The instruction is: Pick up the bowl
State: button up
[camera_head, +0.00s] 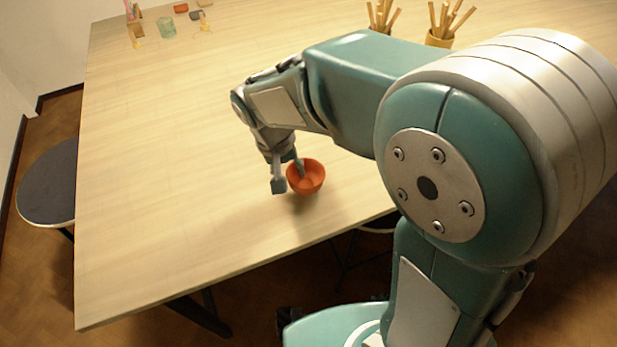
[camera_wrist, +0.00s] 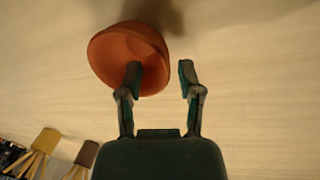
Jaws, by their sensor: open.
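An orange-red bowl (camera_head: 306,177) stands upright on the wooden table, near its front edge. My gripper (camera_head: 288,180) is at the bowl's left side, pointing down, with its fingers apart. One finger appears at or over the bowl's left rim in the head view; the other is outside it to the left. In the wrist view the bowl (camera_wrist: 112,55) lies ahead of my gripper (camera_wrist: 161,78). The left finger overlaps the bowl there and the right finger is clear of it. I cannot tell whether a finger touches the bowl. Nothing is held.
The pale wooden table (camera_head: 170,200) is clear around the bowl. Two pots of wooden tools stand at the back, one being a tan pot (camera_head: 439,41). A glass (camera_head: 166,27) and small items are at the far left. A dark round stool (camera_head: 50,182) stands left of the table.

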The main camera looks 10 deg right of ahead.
jog(key=shift+f, duration=0.75)
jog(key=shift+a+f, duration=0.1)
jog(key=shift+f, duration=0.2)
jog(key=shift+a+f, duration=0.1)
jog(key=shift+a, duration=0.15)
jog(key=shift+d, duration=0.2)
jog(key=c, duration=0.6)
jog(key=shift+d, duration=0.15)
grip_shut()
